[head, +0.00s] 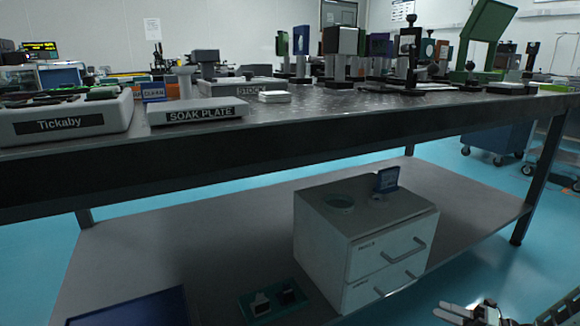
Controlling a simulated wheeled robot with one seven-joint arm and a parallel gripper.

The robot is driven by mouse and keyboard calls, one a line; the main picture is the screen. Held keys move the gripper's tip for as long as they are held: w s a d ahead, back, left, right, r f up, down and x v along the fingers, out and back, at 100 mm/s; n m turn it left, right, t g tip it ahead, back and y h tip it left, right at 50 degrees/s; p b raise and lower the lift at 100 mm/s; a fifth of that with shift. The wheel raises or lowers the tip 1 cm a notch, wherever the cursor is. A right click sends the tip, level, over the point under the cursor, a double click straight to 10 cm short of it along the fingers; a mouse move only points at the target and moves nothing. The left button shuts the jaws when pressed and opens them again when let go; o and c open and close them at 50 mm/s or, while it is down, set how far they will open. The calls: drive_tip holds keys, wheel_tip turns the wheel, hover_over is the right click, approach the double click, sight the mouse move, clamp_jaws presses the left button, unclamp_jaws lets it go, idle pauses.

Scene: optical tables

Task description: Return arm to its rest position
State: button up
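My gripper (462,312) shows at the bottom right edge of the head view, low over the blue floor and to the right of the drawer cabinet. Only a small part of it is in the picture, with pale finger parts pointing left. It looks apart from the table and the cabinet. Whether its fingers are open or shut is too small to tell, and I see nothing clearly held in it. The rest of my arm is mostly cut off by the frame edge.
The optical table (330,112) spans the view, crowded with optics mounts, a soak plate (195,110) and a Tickaby tray (65,118). On its lower shelf (180,235) stands a two-drawer cabinet (365,240). A blue cart (497,137) stands behind at right. Floor (485,255) at right is clear.

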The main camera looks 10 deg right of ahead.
drive_tip(key=s+a+r+n+g+h+p, duration=0.1)
drive_tip(key=s+a+r+n+g+h, duration=0.2)
drive_tip(key=a+r+n+g, duration=0.75)
drive_tip(key=s+a+r+n+g+h, duration=0.3)
drive_tip(key=a+r+n+g, duration=0.4)
drive_tip(key=a+n, duration=0.7)
drive_tip(key=s+a+r+n+t+h+p, duration=0.1)
drive_tip(key=s+a+r+n+t+h, duration=0.35)
drive_tip(key=s+n, duration=0.55)
drive_tip(key=s+a+r+n+t+h+p, duration=0.15)
drive_tip(key=s+a+r+n+h, duration=0.3)
drive_tip(key=s+r+n, duration=0.6)
wheel_tip(320, 180, up, 36)
drive_tip(key=w+n+p, duration=0.2)
drive_tip(key=p, duration=3.5)
drive_tip(key=shift+w+d+n, duration=0.15)
drive_tip(key=shift+d+n, duration=0.15)
drive_tip(key=shift+d, duration=0.15)
drive_tip(key=shift+f+t, duration=0.1)
drive_tip(key=shift+t, duration=0.15)
